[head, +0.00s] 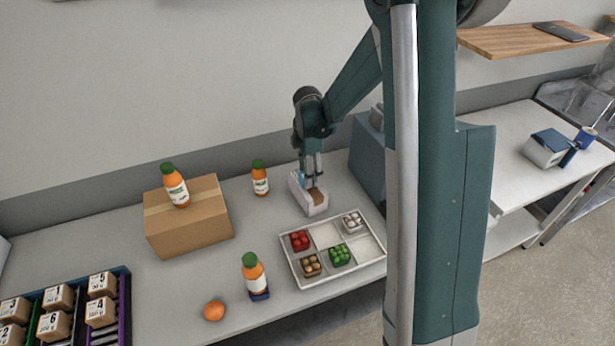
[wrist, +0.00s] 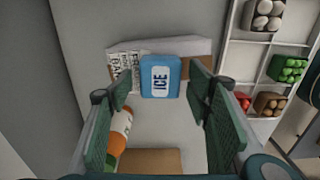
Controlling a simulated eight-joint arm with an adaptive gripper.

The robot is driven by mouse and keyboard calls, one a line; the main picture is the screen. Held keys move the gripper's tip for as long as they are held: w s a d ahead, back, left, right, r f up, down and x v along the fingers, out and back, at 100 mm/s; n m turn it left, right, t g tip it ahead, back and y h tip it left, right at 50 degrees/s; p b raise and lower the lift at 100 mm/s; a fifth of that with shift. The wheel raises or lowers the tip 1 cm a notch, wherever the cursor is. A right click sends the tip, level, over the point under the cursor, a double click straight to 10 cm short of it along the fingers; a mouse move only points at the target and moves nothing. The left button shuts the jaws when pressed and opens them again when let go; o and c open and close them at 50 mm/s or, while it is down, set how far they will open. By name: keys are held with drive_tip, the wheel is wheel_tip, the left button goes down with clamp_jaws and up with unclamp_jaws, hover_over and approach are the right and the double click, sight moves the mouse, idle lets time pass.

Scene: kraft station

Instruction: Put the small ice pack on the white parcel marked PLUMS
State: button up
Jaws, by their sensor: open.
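The small ice pack (wrist: 160,76) is blue with a white ICE label. It stands in a white holder among printed paper and brown card in the wrist view. In the head view only a bit of blue (head: 299,177) shows beside my gripper. The white holder (head: 314,209) is on the table behind the tray. My gripper (head: 312,183) is over the holder, fingers open. In the wrist view its fingers (wrist: 161,88) lie to the left and right of the ice pack, with gaps on both sides. I see no white parcel marked PLUMS.
A white tray (head: 299,267) with several fruit punnets is close in front of the holder. Juice bottles (head: 260,180) (head: 254,274), a cardboard box (head: 187,228) with another bottle on top, and an orange (head: 214,310) stand left. Numbered boxes (head: 54,326) fill a rack at front left.

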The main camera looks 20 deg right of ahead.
wheel_tip(320, 180, up, 10)
idle(0.6)
idle(0.5)
drive_tip(key=s+a+r+m+t, duration=0.2)
drive_tip(key=s+a+r+m, duration=0.1)
drive_tip(key=s+r+m, duration=0.4)
drive_tip(key=s+a+r+m+t, duration=0.25)
drive_tip(key=s+r, duration=0.35)
drive_tip(key=s, duration=0.3)
drive_tip(key=s+a+m+t, duration=0.2)
drive_tip(key=s+m, duration=0.6)
drive_tip(key=s, duration=0.7)
drive_tip(key=shift+a+t, duration=0.35)
drive_tip(key=shift+a, duration=0.4)
